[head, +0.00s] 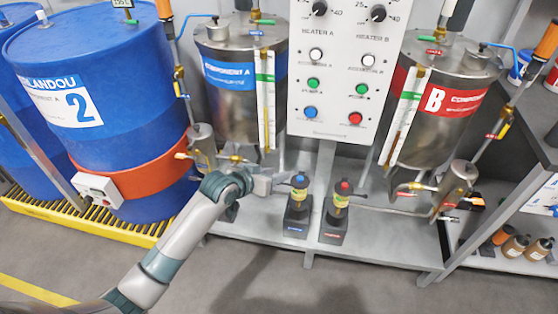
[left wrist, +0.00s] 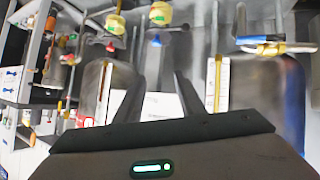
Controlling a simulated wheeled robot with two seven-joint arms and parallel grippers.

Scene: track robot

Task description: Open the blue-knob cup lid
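The blue-knob cup (head: 298,195) stands upright on a dark block on the grey platform, with a dark lid and a blue knob (head: 299,178) on top. In the left wrist view, which looks upside down, the blue knob (left wrist: 155,41) shows beyond the fingertips, roughly between them. My left gripper (head: 284,180) is just left of the cup's lid, pointing at it. Its two fingers (left wrist: 159,73) are apart with nothing between them. Whether a finger touches the cup is unclear. My right gripper is in neither view.
A similar red-knob cup (head: 341,196) stands close to the right. A control panel (head: 337,70) hangs behind, between steel tanks A (head: 231,115) and B (head: 428,135). Pipes and valves stand near my left gripper. A large blue drum (head: 110,115) is at the left. The floor in front is clear.

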